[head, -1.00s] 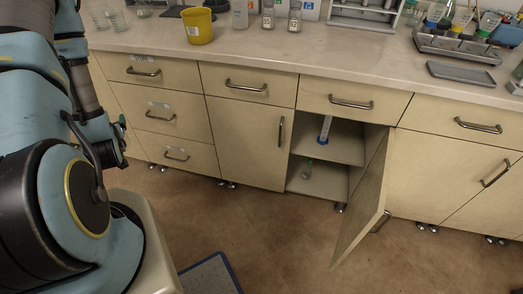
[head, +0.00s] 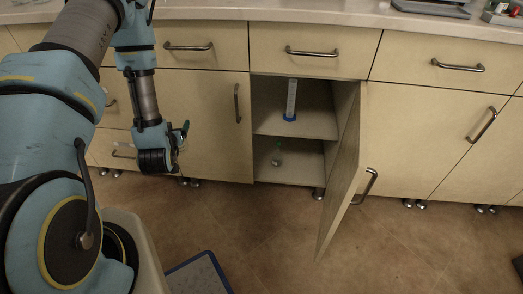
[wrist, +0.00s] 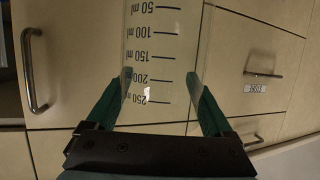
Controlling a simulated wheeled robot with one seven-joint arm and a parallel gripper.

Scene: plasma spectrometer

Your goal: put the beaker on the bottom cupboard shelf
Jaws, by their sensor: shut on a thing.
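A clear beaker (wrist: 157,50) with black ml marks fills the upper middle of the wrist view, its scale upside down. My gripper (wrist: 160,88) is shut on it, with a green finger on each side. In the head view my gripper (head: 182,134) hangs in front of the cabinets, left of the open cupboard; the beaker is hard to make out there. The cupboard's bottom shelf (head: 296,174) holds a small round flask (head: 277,159) with a green top, towards the left. The upper shelf (head: 318,127) holds a measuring cylinder (head: 291,103) with a blue base.
The cupboard door (head: 343,175) stands open towards me on the right side of the opening. Closed cabinets flank it, with bar handles sticking out. The floor (head: 260,225) before the cupboard is clear. A blue-edged mat (head: 200,275) lies at the bottom.

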